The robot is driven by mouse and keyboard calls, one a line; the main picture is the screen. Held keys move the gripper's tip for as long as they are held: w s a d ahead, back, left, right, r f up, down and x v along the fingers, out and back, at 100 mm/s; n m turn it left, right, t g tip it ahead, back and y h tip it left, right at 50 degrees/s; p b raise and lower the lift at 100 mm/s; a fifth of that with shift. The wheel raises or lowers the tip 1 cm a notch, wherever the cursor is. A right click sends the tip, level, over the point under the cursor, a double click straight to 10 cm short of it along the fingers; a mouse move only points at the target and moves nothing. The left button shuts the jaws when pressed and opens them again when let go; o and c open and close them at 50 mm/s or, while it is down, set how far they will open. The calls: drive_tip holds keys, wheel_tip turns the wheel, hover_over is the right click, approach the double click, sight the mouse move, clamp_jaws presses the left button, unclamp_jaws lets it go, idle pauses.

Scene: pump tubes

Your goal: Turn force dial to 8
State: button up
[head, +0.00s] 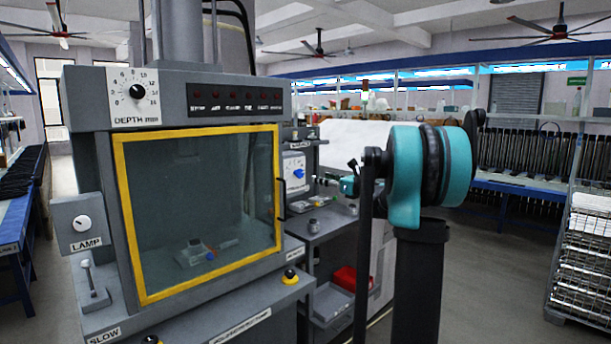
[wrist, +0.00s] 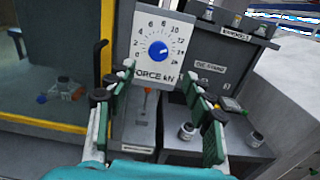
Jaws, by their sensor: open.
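The force dial (wrist: 158,51) is a blue round knob on a white plate with a numbered scale, lettered "FORCE kN" in the wrist view. Its pointer direction is too small to read surely. In the head view the blue knob (head: 298,174) shows on a white panel right of the press window. My gripper (wrist: 152,88) is open and empty, its two fingers spread to left and right below the dial plate in the wrist view. In the head view my gripper (head: 326,181) is to the right of the dial, apart from it and small.
The press has a yellow-framed window (head: 118,200) with a black handle at its right edge. A depth dial (head: 137,91) and a lamp knob (head: 82,223) are on its left. A grey shelf (wrist: 210,150) with small metal parts lies below the force dial. A red bin (head: 344,279) stands lower down.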

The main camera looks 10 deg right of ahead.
sight(300, 174)
drive_tip(key=x, duration=1.1)
drive_tip(key=shift+s, duration=0.1)
drive_tip(key=c, duration=1.1)
drive_tip(key=shift+c, duration=0.2)
drive_tip(key=shift+n, duration=0.4)
drive_tip(key=n, duration=0.5)
drive_tip(key=shift+s+a, duration=0.1)
drive_tip(key=n, duration=0.6)
drive_tip(key=shift+a+f, duration=0.1)
drive_tip(key=shift+f, duration=0.05)
